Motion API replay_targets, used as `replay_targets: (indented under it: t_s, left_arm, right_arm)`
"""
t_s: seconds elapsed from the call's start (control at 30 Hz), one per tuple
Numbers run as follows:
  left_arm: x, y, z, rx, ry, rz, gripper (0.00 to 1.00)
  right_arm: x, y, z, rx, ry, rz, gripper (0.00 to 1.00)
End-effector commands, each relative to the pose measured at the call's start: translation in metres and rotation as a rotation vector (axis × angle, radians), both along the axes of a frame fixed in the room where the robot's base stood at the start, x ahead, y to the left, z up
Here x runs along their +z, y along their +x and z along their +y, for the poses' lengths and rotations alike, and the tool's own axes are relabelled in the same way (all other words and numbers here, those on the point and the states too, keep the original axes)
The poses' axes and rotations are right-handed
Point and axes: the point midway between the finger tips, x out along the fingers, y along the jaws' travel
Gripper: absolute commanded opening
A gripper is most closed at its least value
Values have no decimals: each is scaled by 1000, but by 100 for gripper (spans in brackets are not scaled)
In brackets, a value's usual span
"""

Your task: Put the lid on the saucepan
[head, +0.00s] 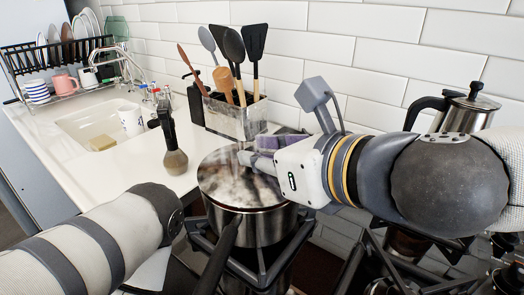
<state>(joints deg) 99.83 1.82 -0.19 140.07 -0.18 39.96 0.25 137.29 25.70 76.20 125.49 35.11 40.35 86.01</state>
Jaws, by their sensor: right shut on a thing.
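The steel saucepan (252,226) stands on the hob's front left grate, its dark handle (220,258) pointing toward me. The shiny round lid (222,183) is over the pan's mouth and looks about level with the rim. I cannot tell whether it rests fully on the rim all round. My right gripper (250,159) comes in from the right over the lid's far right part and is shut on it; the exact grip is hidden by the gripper. My left arm shows at the lower left, but its gripper is out of view.
A utensil holder (232,116) stands behind the pan against the tiled wall. A dark tool with a brownish rounded end (176,161) is on the counter to the left. A steel pot (466,112) stands at the far right. The sink (85,122) and dish rack are at the back left.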

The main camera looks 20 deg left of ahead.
Motion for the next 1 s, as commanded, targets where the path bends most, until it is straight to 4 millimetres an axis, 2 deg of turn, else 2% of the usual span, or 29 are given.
replay_targets:
  t_s: [0.27, 0.3, 0.4, 0.6, 0.63, 0.7, 0.73, 1.0]
  left_arm:
    - [0, 0, 0, 0, 0, 0, 37]
    - [0, 0, 0, 0, 0, 0, 37]
    - [0, 0, 0, 0, 0, 0, 37]
    - [0, 0, 0, 0, 0, 0, 37]
    - [0, 0, 0, 0, 0, 0, 37]
    - [0, 0, 0, 0, 0, 0, 37]
    - [0, 0, 0, 0, 0, 0, 37]
    - [0, 0, 0, 0, 0, 0, 37]
  right_arm:
    - [0, 0, 0, 0, 1, -1, 0]
    - [0, 0, 0, 0, 1, -1, 23]
    - [0, 0, 0, 0, 1, -1, 42]
    - [0, 0, 0, 0, 1, -1, 42]
    - [-1, 0, 0, 0, -1, 1, 44]
    - [-1, 0, 0, 0, -1, 1, 60]
    - [-1, 0, 0, 0, -1, 1, 62]
    - [0, 0, 0, 0, 0, 0, 62]
